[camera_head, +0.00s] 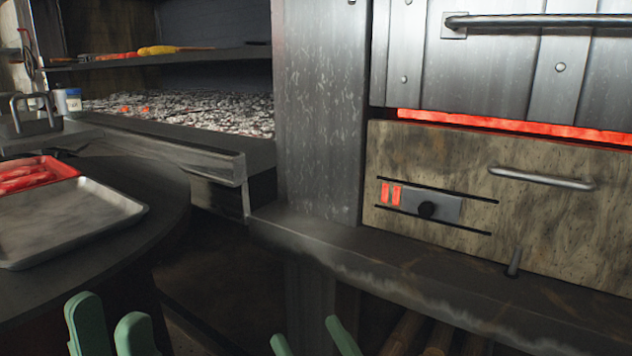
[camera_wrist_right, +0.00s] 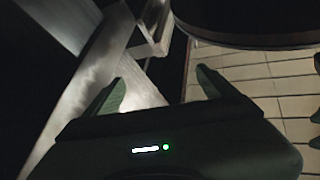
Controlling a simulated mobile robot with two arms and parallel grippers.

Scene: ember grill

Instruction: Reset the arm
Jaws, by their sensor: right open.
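My left gripper (camera_head: 108,308) shows at the bottom left of the head view as two green fingers with a gap between them. It is open and empty, in front of the round dark table. My right gripper (camera_head: 307,332) shows at the bottom middle, its two green fingertips apart with nothing between them. In the right wrist view the right gripper (camera_wrist_right: 157,88) is also open and empty, its fingers spread. Most of both arms is out of view.
A metal tray (camera_head: 72,238) and a red tray (camera_head: 62,164) with red food lie on the dark table (camera_head: 165,210). A grill with glowing coals (camera_head: 190,108) stands behind. An oven with a drawer front (camera_head: 550,225) and dark ledge (camera_head: 400,275) fills the right.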

